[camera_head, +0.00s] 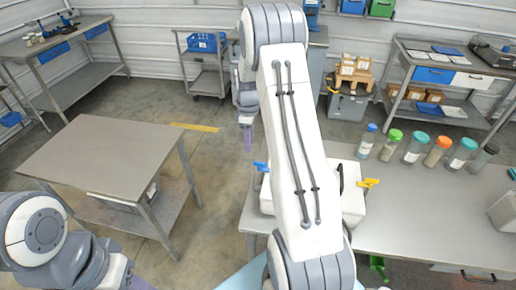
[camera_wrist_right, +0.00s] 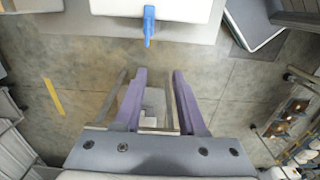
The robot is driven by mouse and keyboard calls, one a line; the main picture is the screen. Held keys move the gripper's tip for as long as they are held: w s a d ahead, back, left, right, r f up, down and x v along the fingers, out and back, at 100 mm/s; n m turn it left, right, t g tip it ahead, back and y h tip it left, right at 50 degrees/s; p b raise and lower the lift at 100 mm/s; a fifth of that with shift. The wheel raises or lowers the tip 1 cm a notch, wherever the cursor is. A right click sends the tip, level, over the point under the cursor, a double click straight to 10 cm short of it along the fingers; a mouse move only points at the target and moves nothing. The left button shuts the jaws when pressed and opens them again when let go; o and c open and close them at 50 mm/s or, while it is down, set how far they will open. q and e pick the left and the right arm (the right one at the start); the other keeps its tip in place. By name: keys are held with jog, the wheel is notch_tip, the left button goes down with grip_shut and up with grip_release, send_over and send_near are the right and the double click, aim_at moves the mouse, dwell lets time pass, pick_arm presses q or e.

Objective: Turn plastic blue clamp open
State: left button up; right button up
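The blue clamp (camera_head: 262,166) sticks out from the left side of the white hopper (camera_head: 352,195), which stands on the grey table and is largely hidden by my right arm. In the right wrist view the blue clamp (camera_wrist_right: 149,25) is a narrow upright shape at the hopper's edge (camera_wrist_right: 185,8). My right gripper (camera_head: 248,146) points down just left of the clamp in the head view. Its purple fingers are apart with nothing between them (camera_wrist_right: 160,78), and the clamp lies beyond the fingertips. Only a purple sliver of my left gripper (camera_head: 140,284) shows at the bottom edge.
A yellow clamp (camera_head: 368,183) is on the hopper's right side. Several capped bottles (camera_head: 413,147) stand along the back of the table (camera_head: 430,210). A bare-topped grey table (camera_head: 110,155) is at left. Open floor (camera_head: 215,185) lies between the tables.

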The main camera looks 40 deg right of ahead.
jog(key=d+f+p, duration=0.1)
jog(key=f, duration=0.2)
jog(key=d+f+p, duration=0.1)
jog(key=f, duration=0.2)
jog(key=d+f+p, duration=0.1)
jog(key=d+f, duration=0.1)
jog(key=f, duration=0.2)
jog(key=shift+s+d+f+p, duration=0.1)
jog(key=shift+s+p, duration=0.25)
jog(key=shift+p, duration=0.05)
pick_arm(q)
jog(key=shift+r, duration=2.4)
pick_arm(e)
jog(key=shift+f, duration=0.7)
grip_shut()
